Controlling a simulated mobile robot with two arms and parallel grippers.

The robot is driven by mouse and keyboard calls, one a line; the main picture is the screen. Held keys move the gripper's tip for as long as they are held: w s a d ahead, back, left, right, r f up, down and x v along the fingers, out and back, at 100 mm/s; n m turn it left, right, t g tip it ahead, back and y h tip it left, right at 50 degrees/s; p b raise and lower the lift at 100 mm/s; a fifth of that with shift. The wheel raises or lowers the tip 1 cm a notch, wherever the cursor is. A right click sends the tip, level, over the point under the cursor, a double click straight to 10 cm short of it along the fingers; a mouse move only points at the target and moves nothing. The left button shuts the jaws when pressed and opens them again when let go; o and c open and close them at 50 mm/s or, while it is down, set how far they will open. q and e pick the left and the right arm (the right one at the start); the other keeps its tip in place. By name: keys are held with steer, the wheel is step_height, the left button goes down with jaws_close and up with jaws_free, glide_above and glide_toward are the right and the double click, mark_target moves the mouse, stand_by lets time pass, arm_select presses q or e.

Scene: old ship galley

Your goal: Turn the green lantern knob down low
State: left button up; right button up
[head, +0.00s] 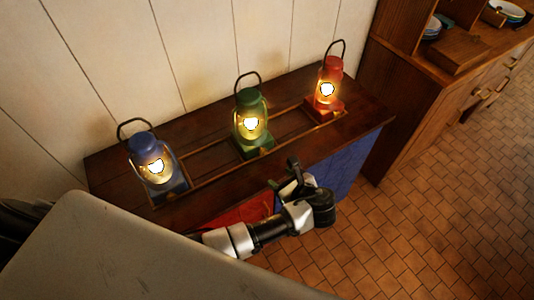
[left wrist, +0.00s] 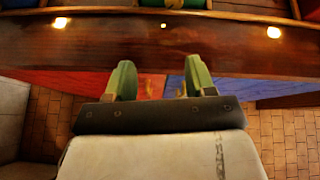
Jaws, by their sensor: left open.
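The green lantern (head: 250,122) stands upright and lit in the middle of a dark wooden counter (head: 215,190), between a blue and a red lantern. Its knob is too small to make out clearly in the head view. In the left wrist view only the bottom of the green lantern's base (left wrist: 188,4) shows at the top edge. My left gripper (head: 284,182) is in front of the counter's front edge, below and apart from the green lantern. In the left wrist view its two green-padded fingers (left wrist: 160,80) are spread with nothing between them. My right gripper is not in view.
The lit blue lantern (head: 154,165) stands at left and the lit red lantern (head: 328,92) at right. A low brass rail (head: 207,169) runs around the lantern bases. Red (head: 245,214) and blue (head: 345,180) panels hang below the counter edge. A wooden cabinet (head: 405,100) stands at right.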

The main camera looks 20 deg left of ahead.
mark_target(264, 153)
arm_select(q)
steer(key=w+a+f, duration=0.1)
steer(key=w+a, duration=0.1)
steer(key=w+a+f+m, duration=0.1)
steer(key=w+a, duration=0.2)
steer(key=w+a+f+m+t+y, duration=0.1)
steer(key=w+a, duration=0.1)
steer(key=w, duration=0.1)
steer(key=shift+a, duration=0.4)
steer(key=shift+c, duration=0.2)
steer(key=c, duration=0.9)
steer(key=shift+p, duration=0.3)
